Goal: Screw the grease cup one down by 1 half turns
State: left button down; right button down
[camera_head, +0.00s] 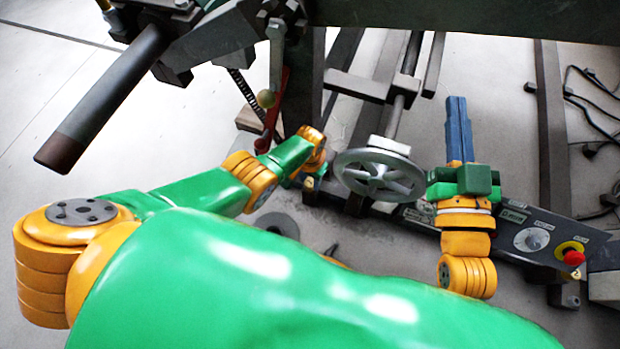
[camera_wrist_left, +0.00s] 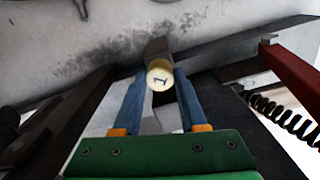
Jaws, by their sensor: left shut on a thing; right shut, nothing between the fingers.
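Grease cup one is the cream round cap marked "1" (camera_wrist_left: 159,75) in the left wrist view. My left gripper (camera_wrist_left: 160,82) has its two blue fingers on either side of the cap, shut on it. The cap's marked face points toward the wrist camera; what lies behind it is mostly hidden. In the head view my left arm reaches to the machine's lower frame, and its fingers are hard to make out there. My right gripper (camera_head: 457,103) is shut and empty, its blue fingers together and pointing up, right of the handwheel.
A grey handwheel (camera_head: 379,175) stands between my two grippers. A control panel (camera_head: 520,233) with a red button (camera_head: 573,257) lies at the right.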

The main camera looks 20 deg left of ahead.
pick_arm(q)
jog(key=m, duration=0.3)
jog(key=shift+s+m, duration=0.1)
jog(key=shift+m, duration=0.3)
jog(key=m, duration=0.7)
jog(key=shift+m, duration=1.9)
pick_arm(e)
jog(key=shift+s+r+t, duration=0.1)
jog(key=shift+r+t, duration=0.2)
jog(key=shift+r, duration=0.25)
jog(key=shift+a, duration=0.1)
pick_arm(q)
jog(key=shift+c, duration=2.2)
grip_release()
